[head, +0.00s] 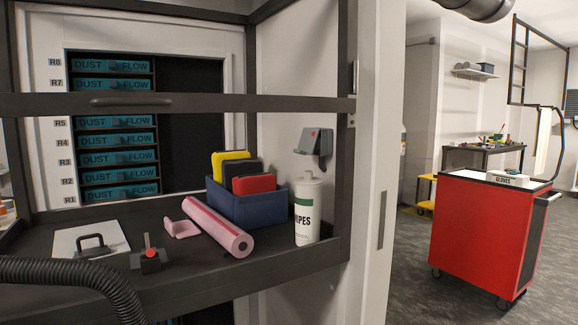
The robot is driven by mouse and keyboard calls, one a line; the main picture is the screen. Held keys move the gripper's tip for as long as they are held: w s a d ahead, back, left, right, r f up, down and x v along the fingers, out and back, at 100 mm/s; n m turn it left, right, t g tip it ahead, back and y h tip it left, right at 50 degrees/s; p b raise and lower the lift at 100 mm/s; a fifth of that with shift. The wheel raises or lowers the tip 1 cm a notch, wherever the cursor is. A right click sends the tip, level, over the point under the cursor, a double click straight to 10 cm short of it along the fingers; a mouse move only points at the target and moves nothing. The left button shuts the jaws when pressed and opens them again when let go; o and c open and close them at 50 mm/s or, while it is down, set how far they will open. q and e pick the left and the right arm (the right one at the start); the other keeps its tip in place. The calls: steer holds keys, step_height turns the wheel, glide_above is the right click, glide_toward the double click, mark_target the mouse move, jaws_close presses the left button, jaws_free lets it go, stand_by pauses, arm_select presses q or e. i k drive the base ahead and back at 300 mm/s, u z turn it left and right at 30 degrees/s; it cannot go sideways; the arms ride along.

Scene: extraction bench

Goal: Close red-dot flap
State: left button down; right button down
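A small grey flap (310,141) with a red dot on its face is on the pale wall at the right end of the bench, above the wipes canister. It sits tilted and stands out from the wall, with a dark curved bracket (326,150) at its right side. What lies behind the flap is hidden. Neither of my grippers shows in the head view.
Below the flap stand a wipes canister (307,212) and a blue bin (247,206) with yellow, dark and red items. A pink roll (216,225), a red-knobbed block (150,258) and a handled plate (88,243) lie left. A black rail (200,103) crosses in front.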

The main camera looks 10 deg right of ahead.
mark_target(308, 139)
steer(key=k, duration=1.1)
steer(key=z, duration=0.15)
steer(key=i, duration=1.75)
steer(key=u, duration=0.8)
